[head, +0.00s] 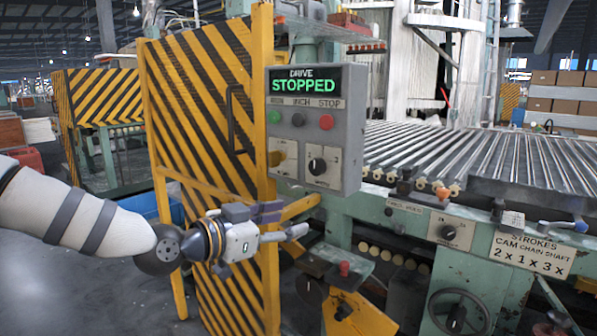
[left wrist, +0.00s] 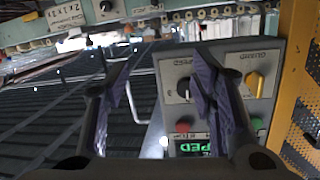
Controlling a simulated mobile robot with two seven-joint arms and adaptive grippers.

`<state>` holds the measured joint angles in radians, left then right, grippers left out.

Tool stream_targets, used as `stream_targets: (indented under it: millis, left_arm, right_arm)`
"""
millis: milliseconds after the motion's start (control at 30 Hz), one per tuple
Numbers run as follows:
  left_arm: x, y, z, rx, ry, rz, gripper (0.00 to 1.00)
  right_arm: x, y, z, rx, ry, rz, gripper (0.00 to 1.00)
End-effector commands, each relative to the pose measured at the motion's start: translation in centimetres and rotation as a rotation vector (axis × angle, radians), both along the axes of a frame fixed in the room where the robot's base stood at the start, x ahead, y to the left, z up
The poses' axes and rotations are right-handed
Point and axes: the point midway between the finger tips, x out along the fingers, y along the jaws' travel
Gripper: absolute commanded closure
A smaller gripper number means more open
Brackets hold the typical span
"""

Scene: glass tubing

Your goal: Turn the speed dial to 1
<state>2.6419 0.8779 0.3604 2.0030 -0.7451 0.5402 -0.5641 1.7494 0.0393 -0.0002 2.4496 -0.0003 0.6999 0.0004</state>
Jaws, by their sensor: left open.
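A grey control box (head: 345,130) hangs at the centre of the head view, its display reading "DRIVE STOPPED". Its lower right has a black dial (head: 317,166) on a pale plate, with markings too small to read. The dial shows upside down in the left wrist view (left wrist: 184,88), partly behind a finger. A yellow knob (head: 278,158) is left of it. My left gripper (head: 285,222) is open and empty, below and a little left of the box, apart from the dial. In the left wrist view the gripper's fingers (left wrist: 162,65) are spread. My right gripper is not in view.
Green (head: 274,118), black (head: 298,120) and red (head: 326,122) buttons sit above the dial. A striped yellow guard (head: 200,110) stands left of the box. The green machine beam carries another black knob (head: 449,232). A roller bed (head: 480,150) extends right.

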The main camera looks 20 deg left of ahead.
Motion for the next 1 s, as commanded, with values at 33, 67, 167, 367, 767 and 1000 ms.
stream_targets:
  millis: [33, 67, 167, 367, 767, 1000]
  left_arm:
    - [0.6, 1.2, 2.8, 0.011, -0.078, 0.011, 0.49]
    - [0.9, 1.7, 4.2, 0.021, -0.118, 0.015, 0.49]
    - [1.3, 2.6, 6.6, 0.040, -0.188, 0.023, 0.49]
    - [4.7, 1.1, 6.0, 0.046, -0.186, 0.022, 0.49]
    - [11.8, -2.1, 6.5, 0.041, -0.188, 0.023, 0.49]
    - [12.2, -2.4, 6.9, 0.040, -0.192, 0.023, 0.49]
  right_arm:
    - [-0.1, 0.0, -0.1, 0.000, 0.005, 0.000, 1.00]
    - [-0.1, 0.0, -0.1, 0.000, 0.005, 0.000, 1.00]
    - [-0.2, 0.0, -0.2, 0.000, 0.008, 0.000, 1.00]
    - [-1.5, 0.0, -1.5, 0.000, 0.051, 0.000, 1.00]
    - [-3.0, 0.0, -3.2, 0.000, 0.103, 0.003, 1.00]
    - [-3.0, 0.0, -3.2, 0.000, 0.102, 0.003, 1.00]
